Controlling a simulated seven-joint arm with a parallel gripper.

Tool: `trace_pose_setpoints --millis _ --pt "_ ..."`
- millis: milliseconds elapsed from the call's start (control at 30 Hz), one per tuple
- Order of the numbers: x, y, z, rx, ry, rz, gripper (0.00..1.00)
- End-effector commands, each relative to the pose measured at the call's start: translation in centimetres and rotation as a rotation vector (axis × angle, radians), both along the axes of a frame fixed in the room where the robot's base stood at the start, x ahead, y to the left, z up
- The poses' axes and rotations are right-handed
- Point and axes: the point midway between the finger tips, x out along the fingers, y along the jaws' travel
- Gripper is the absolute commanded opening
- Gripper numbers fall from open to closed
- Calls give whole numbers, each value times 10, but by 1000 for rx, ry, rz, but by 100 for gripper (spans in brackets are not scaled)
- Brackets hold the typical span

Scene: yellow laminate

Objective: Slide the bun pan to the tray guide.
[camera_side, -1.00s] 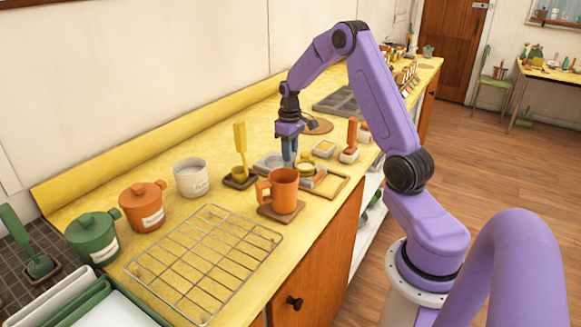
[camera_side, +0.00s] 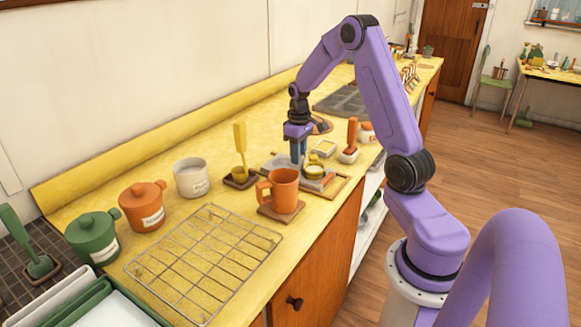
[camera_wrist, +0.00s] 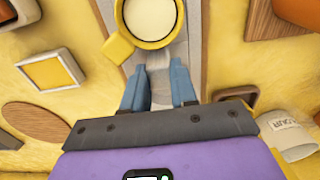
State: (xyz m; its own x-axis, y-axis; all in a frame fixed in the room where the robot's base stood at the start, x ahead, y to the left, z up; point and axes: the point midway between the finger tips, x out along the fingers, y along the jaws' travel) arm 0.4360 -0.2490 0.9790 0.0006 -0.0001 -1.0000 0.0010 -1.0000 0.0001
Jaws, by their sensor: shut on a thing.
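The bun pan (camera_side: 274,161) looks like a narrow grey pan lying on the yellow counter, partly behind my gripper's fingers. A small yellow cup (camera_side: 314,170) with pale contents sits on its right part. My gripper (camera_side: 298,163) points down and is shut on the pan. In the wrist view, the grey pan (camera_wrist: 161,66) runs between the blue fingers (camera_wrist: 158,92), with the yellow cup (camera_wrist: 149,18) just beyond them. The tray guide seems to be the thin wooden frame (camera_side: 341,187) at the counter's front edge. The pan's right end overlaps it in the side view.
An orange mug (camera_side: 284,185) on a brown coaster stands close in front of the pan. A wire rack (camera_side: 205,262) lies nearer.

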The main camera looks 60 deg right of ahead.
Motion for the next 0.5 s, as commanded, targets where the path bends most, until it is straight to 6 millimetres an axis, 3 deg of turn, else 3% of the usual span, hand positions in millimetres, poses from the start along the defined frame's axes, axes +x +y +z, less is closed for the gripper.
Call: trace_pose_setpoints --millis 500 --pt "-29 -1 1 -1 -1 -2 0"
